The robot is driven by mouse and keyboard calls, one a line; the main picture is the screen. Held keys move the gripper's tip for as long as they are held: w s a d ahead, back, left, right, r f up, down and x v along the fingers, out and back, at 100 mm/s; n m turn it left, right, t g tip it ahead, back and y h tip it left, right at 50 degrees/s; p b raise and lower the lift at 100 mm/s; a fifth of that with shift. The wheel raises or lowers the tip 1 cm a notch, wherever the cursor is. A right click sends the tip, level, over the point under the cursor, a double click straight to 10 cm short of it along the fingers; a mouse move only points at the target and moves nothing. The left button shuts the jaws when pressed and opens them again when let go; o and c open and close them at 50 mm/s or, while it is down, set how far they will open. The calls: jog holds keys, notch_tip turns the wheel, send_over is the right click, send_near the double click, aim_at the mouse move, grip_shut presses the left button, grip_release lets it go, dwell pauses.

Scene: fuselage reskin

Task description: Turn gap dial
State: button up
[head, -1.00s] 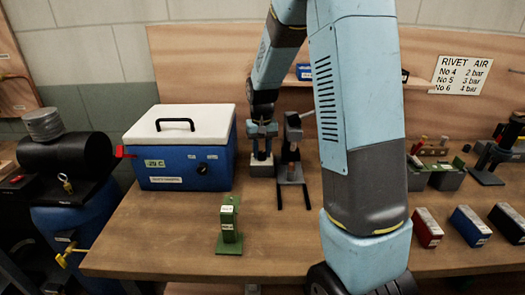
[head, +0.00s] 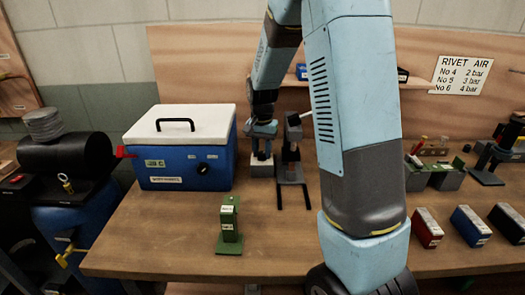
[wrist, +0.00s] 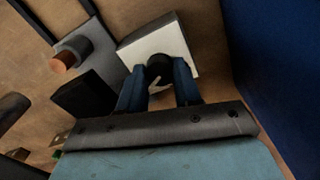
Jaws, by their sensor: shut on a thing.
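The gap dial looks like a round black knob with a pale pointer mark (wrist: 158,68) on top of a white block (wrist: 184,50) in the wrist view. My gripper (wrist: 159,80) has its two blue fingers on either side of the knob and is shut on it. In the head view my gripper (head: 262,150) points down at the white block (head: 262,169), and the knob is hidden there by the fingers.
A blue cooler box (head: 180,168) with a white lid stands close left of the gripper. A dark press-like stand (head: 291,165) stands close right. A small green stand (head: 229,225) is nearer the front. The bench middle is largely clear.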

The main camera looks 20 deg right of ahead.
aim_at(262, 153)
jog(key=o, duration=1)
jog(key=shift+o, duration=0.2)
jog(key=shift+r, duration=0.15)
notch_tip(262, 153, up, 13)
jog(key=shift+r, duration=0.2)
jog(key=s+r+n+t, duration=0.2)
jog(key=s+r+n, duration=0.1)
jog(key=s, duration=1.1)
jog(key=s+r+n+t, duration=0.3)
jog(key=s+r, duration=0.1)
jog(key=s, duration=1)
jog(key=shift+s+n+t, duration=0.3)
jog(key=shift+s+n, duration=0.05)
jog(key=shift+n, duration=0.05)
